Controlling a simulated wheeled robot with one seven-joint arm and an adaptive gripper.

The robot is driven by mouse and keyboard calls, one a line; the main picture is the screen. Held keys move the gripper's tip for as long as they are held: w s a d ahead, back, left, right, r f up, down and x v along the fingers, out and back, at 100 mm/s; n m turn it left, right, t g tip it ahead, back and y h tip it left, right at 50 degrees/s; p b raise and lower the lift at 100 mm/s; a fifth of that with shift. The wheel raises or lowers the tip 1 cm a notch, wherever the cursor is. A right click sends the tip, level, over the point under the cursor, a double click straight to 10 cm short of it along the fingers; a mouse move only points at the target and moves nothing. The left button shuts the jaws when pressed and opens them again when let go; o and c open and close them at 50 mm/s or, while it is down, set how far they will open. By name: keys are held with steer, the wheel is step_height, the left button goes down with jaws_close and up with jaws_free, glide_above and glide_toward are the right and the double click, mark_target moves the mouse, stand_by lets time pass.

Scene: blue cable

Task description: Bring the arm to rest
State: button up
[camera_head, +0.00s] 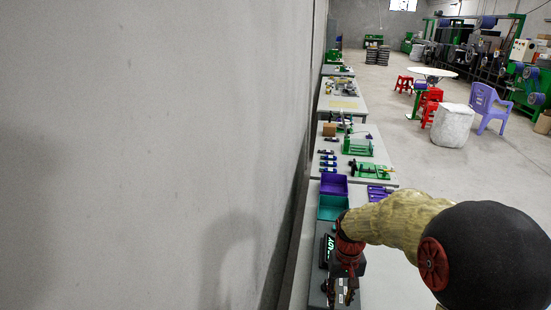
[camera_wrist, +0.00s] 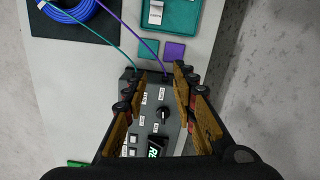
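My arm (camera_head: 400,222) reaches from the lower right of the head view toward the workbench along the wall. My gripper (camera_wrist: 153,85) is open in the wrist view, its brown-padded fingers apart with nothing between them that I can see held. It points down over a grey device (camera_wrist: 150,122) with a black knob, buttons and a lit green display. A teal and a purple cable run to the device's top edge. A coiled blue cable (camera_wrist: 72,12) lies at the top left on a black mat (camera_wrist: 98,30). In the head view the gripper (camera_head: 343,290) is low over the near bench, partly dark.
A teal tray (camera_wrist: 180,28) and small teal (camera_wrist: 148,48) and purple (camera_wrist: 174,51) squares lie beyond the device. In the head view, a purple bin (camera_head: 334,184) and a teal bin (camera_head: 331,207) stand on the bench. The wall (camera_head: 150,150) is close on the left; open floor lies right.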

steer(key=s+r+t+b, duration=0.2)
steer(key=s+r, duration=0.5)
steer(key=s, duration=0.4)
steer(key=s+r+t+b, duration=0.3)
steer(key=s+r, duration=0.4)
steer(key=s, duration=0.4)
steer(key=shift+s+r+t+b, duration=0.2)
steer(key=shift+r+t+b, duration=0.15)
steer(key=shift+t, duration=0.35)
